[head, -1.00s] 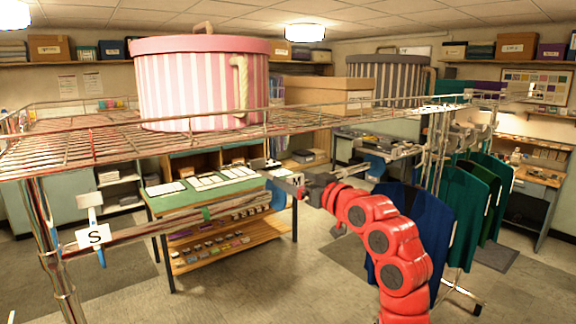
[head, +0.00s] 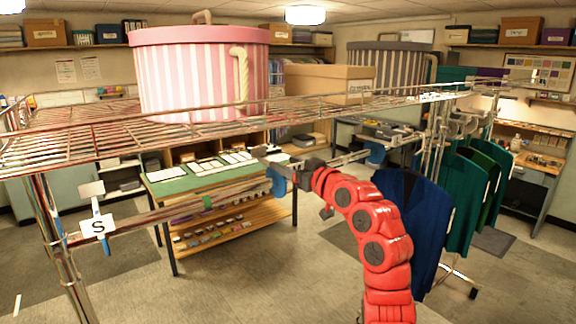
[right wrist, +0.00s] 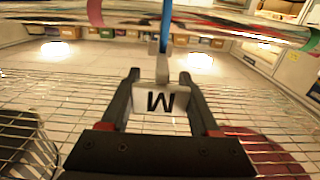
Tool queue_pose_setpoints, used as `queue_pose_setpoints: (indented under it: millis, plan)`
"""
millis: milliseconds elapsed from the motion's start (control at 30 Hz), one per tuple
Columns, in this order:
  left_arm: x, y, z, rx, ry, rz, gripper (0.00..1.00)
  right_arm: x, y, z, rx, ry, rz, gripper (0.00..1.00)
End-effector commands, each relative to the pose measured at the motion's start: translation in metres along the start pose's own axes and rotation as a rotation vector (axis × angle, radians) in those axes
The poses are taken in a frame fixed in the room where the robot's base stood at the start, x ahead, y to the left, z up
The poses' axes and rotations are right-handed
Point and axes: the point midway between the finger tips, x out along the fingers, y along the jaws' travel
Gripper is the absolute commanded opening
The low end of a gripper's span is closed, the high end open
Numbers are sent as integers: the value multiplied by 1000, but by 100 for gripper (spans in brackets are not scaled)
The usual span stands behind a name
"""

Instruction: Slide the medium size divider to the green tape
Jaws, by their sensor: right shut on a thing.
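The medium divider, a white tag marked M (right wrist: 160,98) with a blue hook, hangs on the metal rail (head: 155,217) under the wire shelf. My right gripper (head: 277,163) is shut on it; in the right wrist view the fingers (right wrist: 160,95) sit either side of the tag. In the head view the divider's blue part (head: 277,184) shows just below the gripper, its letter unreadable there. The green tape (head: 207,203) wraps the rail to the left of the divider, with a gap between. My left gripper is out of view.
Another divider marked S (head: 97,226) hangs near the left post. A pink striped hatbox (head: 200,75) and a tan box (head: 318,83) stand on the wire shelf (head: 80,140). Dark garments (head: 400,215) hang at right. The rail between divider and tape looks clear.

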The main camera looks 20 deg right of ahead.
Motion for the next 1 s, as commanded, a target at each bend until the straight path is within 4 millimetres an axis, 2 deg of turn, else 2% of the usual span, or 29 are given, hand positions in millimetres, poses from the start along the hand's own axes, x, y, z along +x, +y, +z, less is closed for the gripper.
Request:
queue_pose_setpoints:
  millis: [33, 100, 400, 567, 667, 800, 1000]
  plan:
    - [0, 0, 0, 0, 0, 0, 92, 0, 0, 0, 0, 0, 0, 10]
    - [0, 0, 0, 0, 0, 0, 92, 0, 0, 0, 0, 0, 0, 0]
    - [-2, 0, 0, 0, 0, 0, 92, 0, -1, 1, 0, 0, 0, 0]
    - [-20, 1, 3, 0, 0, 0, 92, 0, -15, 6, -3, 1, -3, 0]
    - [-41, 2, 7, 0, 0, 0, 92, 0, -32, 8, -5, 6, -4, 0]
    - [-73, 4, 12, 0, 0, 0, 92, -1, -69, 10, -4, 8, -7, 0]
    - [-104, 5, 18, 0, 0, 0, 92, 0, -125, 7, -2, 4, -8, 0]
